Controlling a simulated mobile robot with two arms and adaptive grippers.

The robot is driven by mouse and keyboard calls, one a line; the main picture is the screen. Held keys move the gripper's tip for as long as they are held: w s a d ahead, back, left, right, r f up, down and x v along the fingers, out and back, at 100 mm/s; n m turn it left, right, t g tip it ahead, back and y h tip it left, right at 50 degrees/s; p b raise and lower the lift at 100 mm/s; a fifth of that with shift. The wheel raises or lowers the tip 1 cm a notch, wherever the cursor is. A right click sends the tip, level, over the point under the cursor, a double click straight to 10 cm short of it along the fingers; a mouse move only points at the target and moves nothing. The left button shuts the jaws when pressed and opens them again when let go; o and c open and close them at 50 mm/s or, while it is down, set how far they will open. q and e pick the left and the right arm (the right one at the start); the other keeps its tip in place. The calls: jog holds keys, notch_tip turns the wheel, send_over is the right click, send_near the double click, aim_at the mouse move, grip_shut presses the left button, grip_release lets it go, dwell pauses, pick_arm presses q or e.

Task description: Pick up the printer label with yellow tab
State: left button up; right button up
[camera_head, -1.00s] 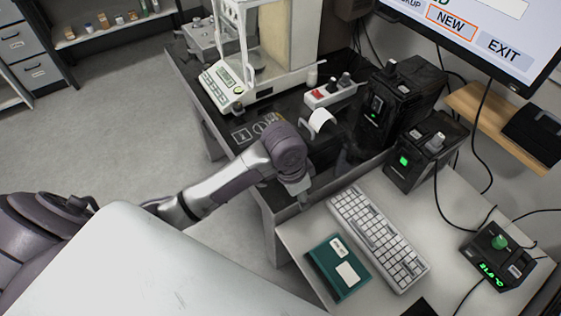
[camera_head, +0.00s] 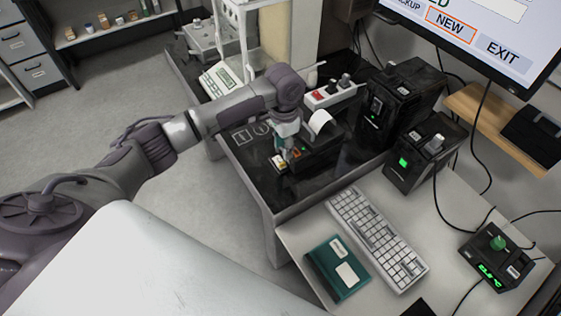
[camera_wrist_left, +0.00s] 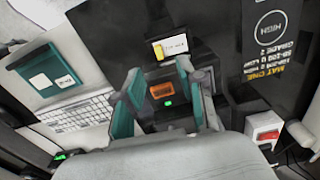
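A small white label with a yellow tab (camera_wrist_left: 171,46) lies on the black table top in the left wrist view, just beyond my fingertips. In the head view the label (camera_head: 279,162) shows small, just left of my left gripper (camera_head: 287,152). In the left wrist view the gripper's teal fingers (camera_wrist_left: 158,72) are apart with nothing held between them. The black label printer (camera_head: 314,153), with white paper on top, stands right beside the gripper. Its orange and green lights (camera_wrist_left: 163,92) show between the fingers. My right gripper is not in view.
A keyboard (camera_head: 377,237) and a teal book (camera_head: 338,268) lie on the white desk at the front right. A balance (camera_head: 222,79) and a red-switched power strip (camera_head: 331,92) are behind. Black boxes (camera_head: 404,100) stand at the right. The dark table front is clear.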

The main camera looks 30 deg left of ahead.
aim_at(282, 163)
pick_arm(q)
jog(key=shift+s+f+p, duration=0.15)
jog(key=shift+f+p, duration=0.45)
jog(key=shift+f, duration=2.6)
jog(key=shift+c, duration=0.2)
jog(key=shift+a, duration=0.1)
grip_shut()
